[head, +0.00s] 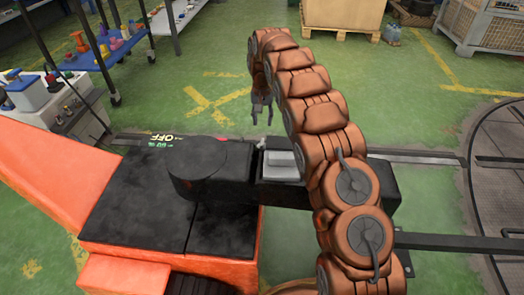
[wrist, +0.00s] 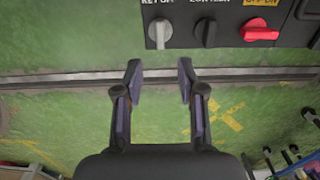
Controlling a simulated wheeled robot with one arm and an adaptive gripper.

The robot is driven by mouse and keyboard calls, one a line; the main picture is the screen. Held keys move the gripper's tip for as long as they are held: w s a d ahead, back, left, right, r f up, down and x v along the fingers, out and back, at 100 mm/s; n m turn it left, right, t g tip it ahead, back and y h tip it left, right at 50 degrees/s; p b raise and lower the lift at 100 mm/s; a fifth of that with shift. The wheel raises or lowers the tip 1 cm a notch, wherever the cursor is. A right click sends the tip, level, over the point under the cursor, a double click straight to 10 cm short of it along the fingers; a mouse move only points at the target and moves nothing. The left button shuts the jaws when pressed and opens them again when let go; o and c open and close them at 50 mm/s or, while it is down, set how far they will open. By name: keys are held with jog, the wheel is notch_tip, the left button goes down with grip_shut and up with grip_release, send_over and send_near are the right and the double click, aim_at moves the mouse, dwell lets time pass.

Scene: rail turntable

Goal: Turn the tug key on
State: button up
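The tug (head: 130,215) is orange with a black top and fills the lower left of the head view. In the wrist view, its dark control panel (wrist: 230,10) is at the top edge. A silver key (wrist: 160,33) is at the panel's left, upright in the picture. A black knob (wrist: 206,32) is beside it, and a red knob (wrist: 259,31) is farther right. The labels above are cut off. My gripper (wrist: 159,82) is open and empty, below the key in the picture and apart from it. In the head view, my gripper (head: 262,108) hangs beyond the tug; the key is hidden there.
A rail (wrist: 60,78) crosses the green floor. In the head view, a blue shelf cart (head: 105,55) stands at the back left and a wooden crate (head: 345,14) at the back. The turntable (head: 505,150) is at the right. Floor beyond the tug is clear.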

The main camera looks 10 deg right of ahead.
aim_at(262, 141)
notch_tip(262, 141, down, 3)
jog(key=shift+w+r+b, duration=0.1)
jog(key=shift+b, duration=0.7)
jog(key=shift+f+b, duration=1.2)
jog(key=shift+f, duration=2.75)
grip_shut()
